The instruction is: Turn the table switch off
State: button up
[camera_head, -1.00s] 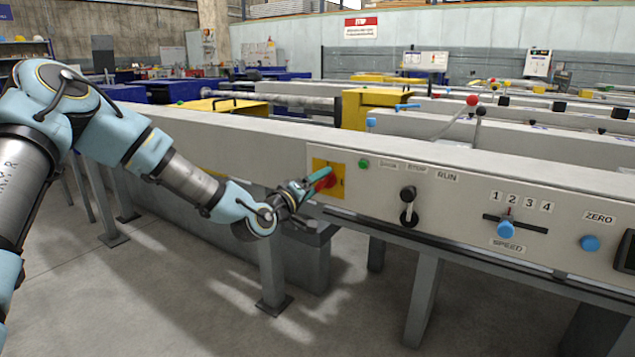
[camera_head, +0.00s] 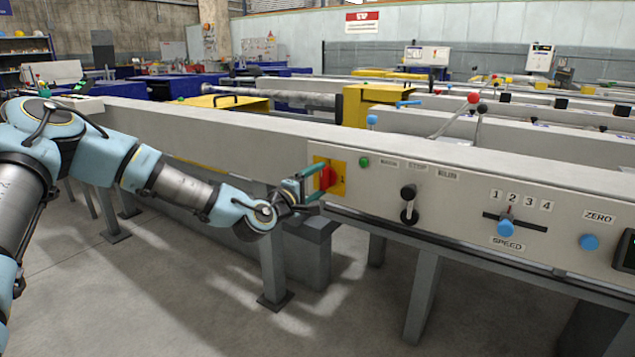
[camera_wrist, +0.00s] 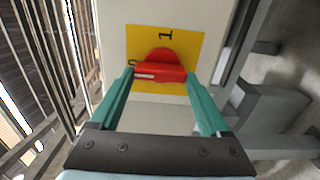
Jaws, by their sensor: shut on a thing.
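The table switch is a red rotary knob (camera_head: 328,178) on a yellow plate (camera_head: 319,160) at the left end of the panel. In the head view the knob stands roughly upright, with a "1" on the plate to its right. My gripper (camera_head: 321,180) is shut on the knob, one green finger above it and one below. In the wrist view the red knob (camera_wrist: 160,66) lies crosswise between the fingertips (camera_wrist: 159,74). A white mark shows at its left end, close to a partly hidden "0". The "1" shows at the top of the plate.
Right of the switch are a green button (camera_head: 364,162), a black lever (camera_head: 408,204), a blue speed slider (camera_head: 506,229) and a blue zero button (camera_head: 589,242). Table legs and a grey block (camera_head: 307,250) stand below the panel. The floor in front is clear.

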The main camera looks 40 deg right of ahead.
dwell(0.3)
jog(key=o, duration=1.2)
jog(key=shift+a, duration=0.1)
jog(key=v, duration=1)
jog(key=shift+s+a+p, duration=0.1)
jog(key=shift+a+p, duration=0.2)
jog(key=shift+p, duration=0.05)
